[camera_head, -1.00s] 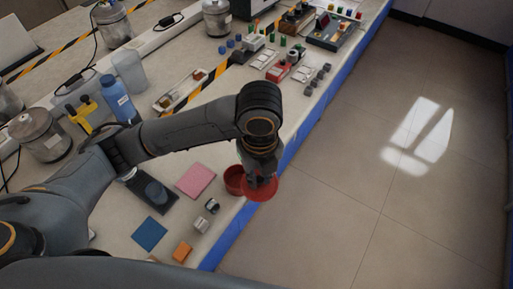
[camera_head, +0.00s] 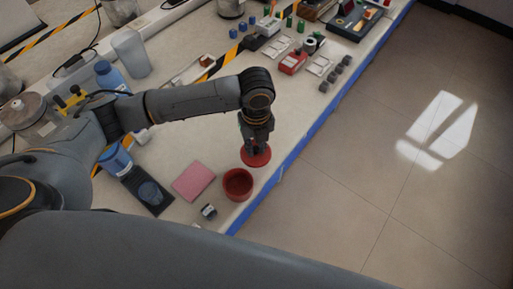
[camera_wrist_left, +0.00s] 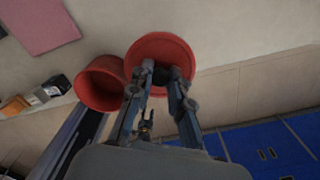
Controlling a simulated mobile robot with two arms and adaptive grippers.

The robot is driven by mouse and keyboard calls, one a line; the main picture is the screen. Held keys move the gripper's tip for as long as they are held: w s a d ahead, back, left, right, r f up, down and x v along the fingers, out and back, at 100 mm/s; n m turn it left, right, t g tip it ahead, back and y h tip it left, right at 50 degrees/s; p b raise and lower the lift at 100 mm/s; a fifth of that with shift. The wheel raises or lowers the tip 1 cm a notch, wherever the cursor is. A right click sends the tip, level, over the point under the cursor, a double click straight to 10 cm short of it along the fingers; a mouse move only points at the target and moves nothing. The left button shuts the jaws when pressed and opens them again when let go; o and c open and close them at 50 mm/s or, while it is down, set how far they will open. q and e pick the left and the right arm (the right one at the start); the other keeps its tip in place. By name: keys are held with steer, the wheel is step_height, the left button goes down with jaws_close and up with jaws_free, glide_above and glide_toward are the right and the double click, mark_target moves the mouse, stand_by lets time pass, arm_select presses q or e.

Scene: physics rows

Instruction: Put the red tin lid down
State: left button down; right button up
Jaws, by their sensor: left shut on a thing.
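The red tin lid (camera_head: 262,158) is a round red disc below my left gripper (camera_head: 254,148), near the bench's front edge. My left gripper is shut on the lid. In the left wrist view the lid (camera_wrist_left: 160,46) shows between and behind the fingertips (camera_wrist_left: 163,72). The open red tin (camera_head: 238,185) stands on the bench just to the front left of the lid. It also shows in the left wrist view (camera_wrist_left: 100,84), left of the lid. I cannot tell whether the lid touches the bench. My right gripper is not in view.
A red device (camera_head: 292,62) and several grey blocks (camera_head: 335,73) are farther back. The bench between is clear.

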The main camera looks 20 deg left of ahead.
mark_target(256, 151)
arm_select(q)
steer(key=shift+w+a+f, duration=0.1)
steer(key=shift+w+f, duration=0.35)
steer(key=shift+f, duration=0.15)
steer(key=f, duration=0.2)
steer(key=f+p, duration=0.1)
steer(key=shift+w+a, duration=0.1)
steer(key=shift+w, duration=0.15)
steer(key=shift+f, duration=0.3)
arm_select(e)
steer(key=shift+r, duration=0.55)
arm_select(q)
steer(key=shift+f, duration=0.15)
steer(key=c, duration=1.5)
jaws_free()
steer(key=shift+o, duration=1.2)
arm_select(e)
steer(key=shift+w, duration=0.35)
